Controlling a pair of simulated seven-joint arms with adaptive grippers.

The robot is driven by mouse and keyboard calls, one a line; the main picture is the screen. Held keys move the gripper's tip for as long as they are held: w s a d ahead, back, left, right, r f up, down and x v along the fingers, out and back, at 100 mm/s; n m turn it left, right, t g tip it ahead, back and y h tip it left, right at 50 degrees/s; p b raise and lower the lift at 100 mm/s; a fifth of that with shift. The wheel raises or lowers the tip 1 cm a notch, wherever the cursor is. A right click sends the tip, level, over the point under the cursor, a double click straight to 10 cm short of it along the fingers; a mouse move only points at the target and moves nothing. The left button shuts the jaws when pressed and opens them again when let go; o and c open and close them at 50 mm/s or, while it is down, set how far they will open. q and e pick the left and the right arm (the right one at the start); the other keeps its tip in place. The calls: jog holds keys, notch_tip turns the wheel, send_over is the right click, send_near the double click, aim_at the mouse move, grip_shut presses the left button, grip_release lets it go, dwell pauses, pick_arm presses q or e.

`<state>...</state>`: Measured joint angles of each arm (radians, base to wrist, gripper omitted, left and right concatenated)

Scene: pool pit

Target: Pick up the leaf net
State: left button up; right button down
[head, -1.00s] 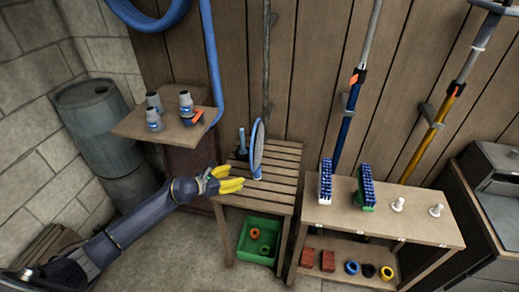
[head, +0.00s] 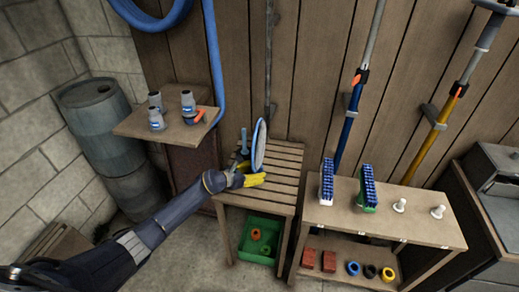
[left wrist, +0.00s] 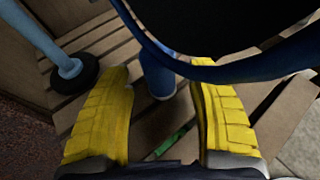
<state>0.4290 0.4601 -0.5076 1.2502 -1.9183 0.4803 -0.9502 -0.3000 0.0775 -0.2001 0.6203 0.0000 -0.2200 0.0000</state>
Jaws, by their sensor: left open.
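The leaf net (head: 259,146) stands upright on the slatted wooden table, its blue oval rim around a pale mesh seen nearly edge-on. In the left wrist view its dark blue rim (left wrist: 215,72) crosses the top, and a short blue stem (left wrist: 157,78) drops from it. My left gripper (head: 254,176) is at the net's base, with its yellow fingers open. In the wrist view the left gripper (left wrist: 160,88) has one finger on each side of the stem, with gaps visible. The lower end of the stem is between the fingers, over the slats. My right gripper is not in view.
A blue-handled tool with a black round base (left wrist: 75,75) stands left of the net, close to the fingers. The slatted table (head: 283,165) has free room to the right. A shelf with several grey-blue fittings (head: 157,122) is at left. A brush bench (head: 410,216) stands right.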

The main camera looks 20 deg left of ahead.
pick_arm(q)
jog(key=shift+x, duration=1.45)
jog(key=shift+c, duration=0.2)
grip_shut()
